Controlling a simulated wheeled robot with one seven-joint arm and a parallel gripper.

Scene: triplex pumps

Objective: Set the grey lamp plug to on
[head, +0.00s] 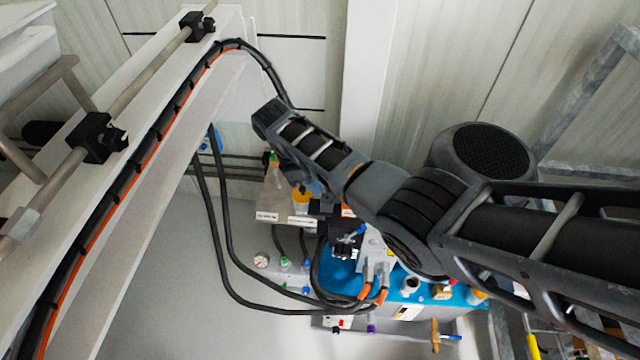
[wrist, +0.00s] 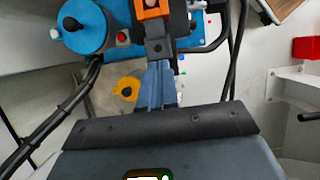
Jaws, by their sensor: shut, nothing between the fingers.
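My gripper (wrist: 158,66) shows in the wrist view as two blue-grey fingers pressed together, with nothing between them. Its tips are at a dark grey block with a small hole (wrist: 158,48), below an orange piece (wrist: 150,10). I cannot tell whether the tips touch this block or whether it is the grey lamp plug. In the head view my arm hides most of the gripper. There, two grey connectors (head: 368,275) with orange cable ends (head: 365,293) sit on the blue unit; I cannot tell whether either is the lamp plug.
Black cables loop beside the blue unit (head: 410,285). A white beam (head: 150,170) runs along the left. Valves and small coloured fittings crowd the unit.

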